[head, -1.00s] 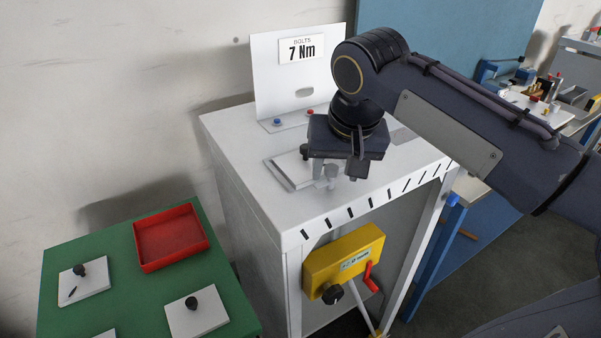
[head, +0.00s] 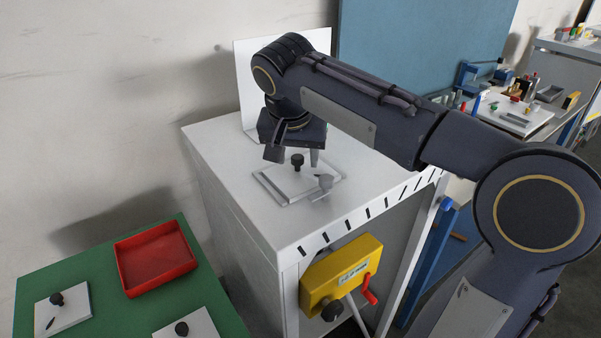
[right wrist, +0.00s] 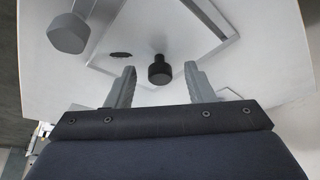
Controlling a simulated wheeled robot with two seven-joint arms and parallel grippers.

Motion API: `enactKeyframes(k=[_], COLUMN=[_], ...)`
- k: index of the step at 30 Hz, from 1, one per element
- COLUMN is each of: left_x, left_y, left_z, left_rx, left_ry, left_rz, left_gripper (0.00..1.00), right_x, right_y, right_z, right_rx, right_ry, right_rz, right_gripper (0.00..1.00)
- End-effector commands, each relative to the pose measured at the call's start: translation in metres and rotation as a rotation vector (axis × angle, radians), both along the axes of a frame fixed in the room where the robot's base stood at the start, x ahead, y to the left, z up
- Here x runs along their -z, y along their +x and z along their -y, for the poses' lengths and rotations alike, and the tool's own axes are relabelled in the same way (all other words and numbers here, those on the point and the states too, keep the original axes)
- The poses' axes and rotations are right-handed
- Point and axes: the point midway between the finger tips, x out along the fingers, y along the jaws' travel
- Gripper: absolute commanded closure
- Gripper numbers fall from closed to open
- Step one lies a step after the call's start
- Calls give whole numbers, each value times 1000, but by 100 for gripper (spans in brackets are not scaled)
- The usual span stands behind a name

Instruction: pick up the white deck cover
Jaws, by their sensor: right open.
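The white deck cover (head: 284,184) is a flat plate with a black knob (head: 297,160). It lies on top of the white cabinet (head: 225,155), within a thin grey frame. My right gripper (head: 294,154) is open and empty, pointing down above the cover near its knob. In the right wrist view the cover (right wrist: 185,38) lies beyond my fingers, and its knob (right wrist: 160,72) shows in the gap between the fingertips, with no visible contact. A dark oval mark shows on the cover. My left gripper is out of view.
A grey clamp-like part (head: 325,183) stands at the cover's near right corner. An upright white panel (head: 252,75) stands behind my gripper. A green table (head: 110,310) at lower left holds a red tray (head: 157,259) and more white plates with black knobs. A yellow box (head: 340,272) hangs at the cabinet's front.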

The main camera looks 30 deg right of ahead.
Motion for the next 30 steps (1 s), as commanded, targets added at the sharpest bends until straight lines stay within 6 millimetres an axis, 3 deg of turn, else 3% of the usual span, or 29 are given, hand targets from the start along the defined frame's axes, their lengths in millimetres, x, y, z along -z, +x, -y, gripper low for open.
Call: enactKeyframes(k=[8,19,30], left_x=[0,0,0], left_y=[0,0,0], left_z=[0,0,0], left_rx=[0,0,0], left_ry=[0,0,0], left_rz=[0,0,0], left_gripper=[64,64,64], right_x=[3,3,-2], right_y=[1,1,1], right_z=[1,0,0], right_rx=[0,0,-1], right_ry=[1,1,1], right_rz=[1,1,3], right_gripper=[53,100,100])
